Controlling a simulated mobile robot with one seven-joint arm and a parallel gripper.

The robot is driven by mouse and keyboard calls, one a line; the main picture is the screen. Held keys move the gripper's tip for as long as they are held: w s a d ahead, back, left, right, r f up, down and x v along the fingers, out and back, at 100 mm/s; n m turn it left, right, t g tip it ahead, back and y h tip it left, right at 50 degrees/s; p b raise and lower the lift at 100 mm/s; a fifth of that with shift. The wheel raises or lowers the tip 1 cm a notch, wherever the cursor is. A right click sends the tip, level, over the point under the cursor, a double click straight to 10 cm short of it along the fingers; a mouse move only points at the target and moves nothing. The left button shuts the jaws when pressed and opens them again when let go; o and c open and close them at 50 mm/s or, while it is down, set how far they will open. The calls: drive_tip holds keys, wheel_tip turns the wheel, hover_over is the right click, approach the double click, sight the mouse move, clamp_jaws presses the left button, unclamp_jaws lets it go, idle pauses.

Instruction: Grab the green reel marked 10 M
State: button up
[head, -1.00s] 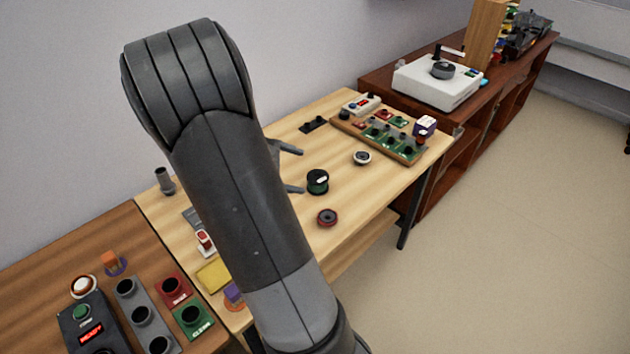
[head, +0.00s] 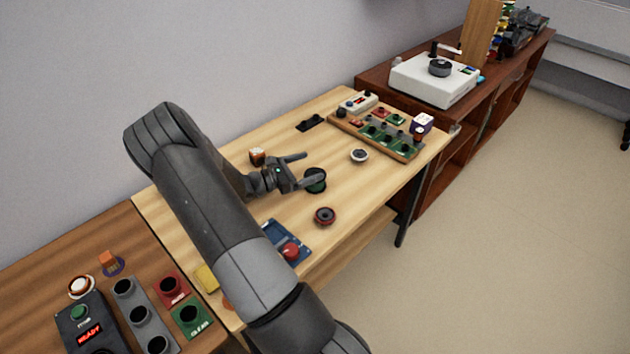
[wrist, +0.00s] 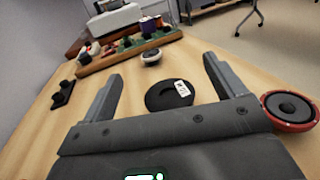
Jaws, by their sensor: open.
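The green reel (head: 316,181) stands on the light wooden table, dark with a green edge. In the wrist view the reel (wrist: 166,97) looks nearly black, with a white label on top whose small print I cannot read for sure. My gripper (head: 309,168) is open at the reel's left, its fingers pointing toward it. In the wrist view the reel shows between the two spread fingers of my gripper (wrist: 163,70). I cannot tell whether a finger touches it. One finger hides part of the reel in the head view.
A red-rimmed round part (head: 325,216) lies in front of the reel, close to the right finger in the wrist view (wrist: 290,108). A white round part (head: 359,156) lies behind right. A wooden board of sockets (head: 345,123) is farther back. A blue panel with a red knob (head: 290,250) is near my arm.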

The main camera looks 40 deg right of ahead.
sight(320, 186)
drive_tip(key=shift+f, duration=0.65)
wheel_tip(320, 186, down, 3)
drive_tip(key=shift+r, duration=0.15)
drive_tip(key=shift+s+d+f, duration=0.2)
drive_tip(key=shift+d, duration=0.35)
drive_tip(key=shift+s+d+f, duration=0.15)
drive_tip(key=shift+s+d, duration=0.05)
drive_tip(key=shift+d, duration=0.3)
drive_tip(key=shift+s+d, duration=0.1)
drive_tip(key=shift+d, duration=0.3)
drive_tip(key=shift+c, duration=0.3)
drive_tip(key=c, duration=1.1)
